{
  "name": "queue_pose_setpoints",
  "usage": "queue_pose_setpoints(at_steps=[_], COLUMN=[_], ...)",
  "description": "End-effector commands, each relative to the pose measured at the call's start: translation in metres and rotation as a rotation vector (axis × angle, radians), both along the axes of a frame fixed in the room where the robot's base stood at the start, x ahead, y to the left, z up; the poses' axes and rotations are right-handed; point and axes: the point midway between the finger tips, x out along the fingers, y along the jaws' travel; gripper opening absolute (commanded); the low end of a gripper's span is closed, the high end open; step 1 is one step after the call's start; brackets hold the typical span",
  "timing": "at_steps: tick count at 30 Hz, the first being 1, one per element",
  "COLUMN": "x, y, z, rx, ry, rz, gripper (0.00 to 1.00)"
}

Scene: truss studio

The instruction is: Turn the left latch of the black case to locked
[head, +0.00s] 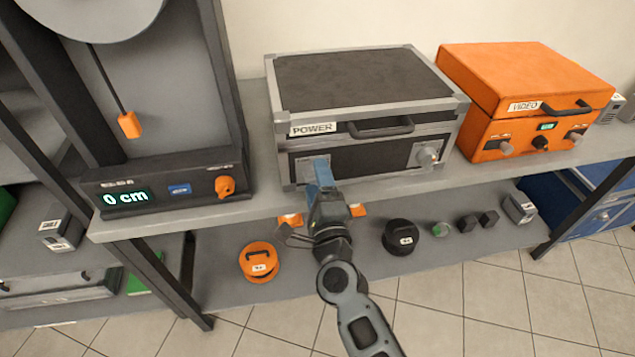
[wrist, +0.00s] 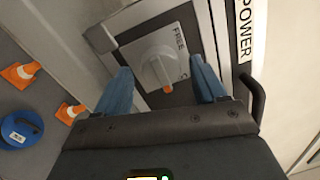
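The black case (head: 360,82), with grey metal edges and a POWER label, stands on the upper shelf. Its left latch (head: 308,168) is partly hidden by my gripper in the head view. In the wrist view the left latch (wrist: 157,66) is a light grey knob on a grey plate, with an orange mark at one end of its grip bar. The word FREE is readable beside it; another label is mostly hidden. My gripper (wrist: 163,78) is open, its blue fingers on either side of the knob with gaps showing. Contact is not visible. The right latch (head: 426,154) has a similar knob.
An orange VIDEO case (head: 525,85) stands to the right, and a device with a 0 cm display (head: 125,197) to the left. The shelf (head: 260,215) has a narrow bare front strip. Orange cones, an orange weight (head: 260,262) and a black weight (head: 401,238) stand below.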

Motion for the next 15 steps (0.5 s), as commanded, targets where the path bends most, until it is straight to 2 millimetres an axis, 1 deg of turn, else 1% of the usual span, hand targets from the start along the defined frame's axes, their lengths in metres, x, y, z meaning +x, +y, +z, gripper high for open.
queue_pose_setpoints(at_steps=[8, 11, 15], x=[-0.001, -0.009, -0.029], y=[0.0, -0.002, -0.008], z=[0.0, -0.001, -0.002], rx=[-0.001, -0.001, 0.0], ry=[0.0, 0.0, 0.001], rz=[0.001, 0.001, 0.0], gripper=[0.72, 0.72, 0.72])
